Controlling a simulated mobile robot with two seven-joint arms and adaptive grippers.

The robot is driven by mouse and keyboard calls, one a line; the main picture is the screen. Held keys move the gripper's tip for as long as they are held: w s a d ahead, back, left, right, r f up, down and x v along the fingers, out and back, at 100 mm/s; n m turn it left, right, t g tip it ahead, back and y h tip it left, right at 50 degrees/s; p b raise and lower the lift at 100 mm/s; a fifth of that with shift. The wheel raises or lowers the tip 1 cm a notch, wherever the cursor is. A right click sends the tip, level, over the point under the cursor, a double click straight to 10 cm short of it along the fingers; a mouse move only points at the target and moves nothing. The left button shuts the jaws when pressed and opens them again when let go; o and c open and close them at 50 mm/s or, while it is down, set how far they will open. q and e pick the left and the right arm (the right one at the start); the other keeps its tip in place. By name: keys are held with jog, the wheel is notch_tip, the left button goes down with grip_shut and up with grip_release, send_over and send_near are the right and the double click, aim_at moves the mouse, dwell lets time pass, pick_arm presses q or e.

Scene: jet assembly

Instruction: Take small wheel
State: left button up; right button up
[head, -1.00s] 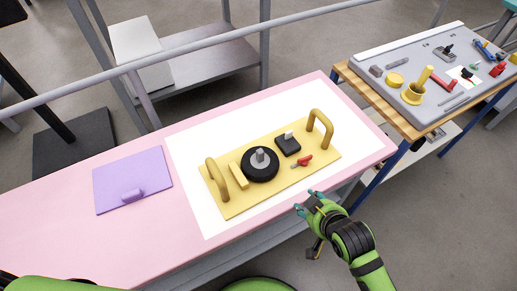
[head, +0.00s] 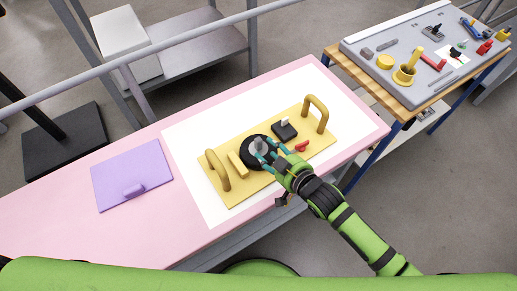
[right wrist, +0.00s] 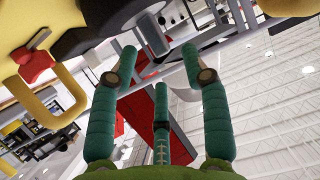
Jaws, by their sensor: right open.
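The small wheel (head: 252,159), black with a grey hub, lies on the yellow tray (head: 240,193) on the table. My right gripper (head: 268,149) is open, its teal fingers at the near right side of the wheel and beside the hub, partly covering it. In the right wrist view the open fingers (right wrist: 160,62) point up, with the black wheel (right wrist: 93,38) and the grey hub beyond their tips. I cannot tell whether they touch it. My left gripper is not in view.
The tray also holds a black block (head: 284,133), a red-handled piece (head: 300,147), a yellow bar (head: 237,164) and two upright handles. A purple plate (head: 130,170) lies left on the pink table (head: 60,225). A tool board (head: 420,85) stands at back right.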

aim_at(260, 143)
jog(key=x, duration=0.4)
jog(key=shift+f, duration=0.1)
jog(key=shift+d, duration=0.1)
jog(key=shift+s, duration=0.1)
grip_shut()
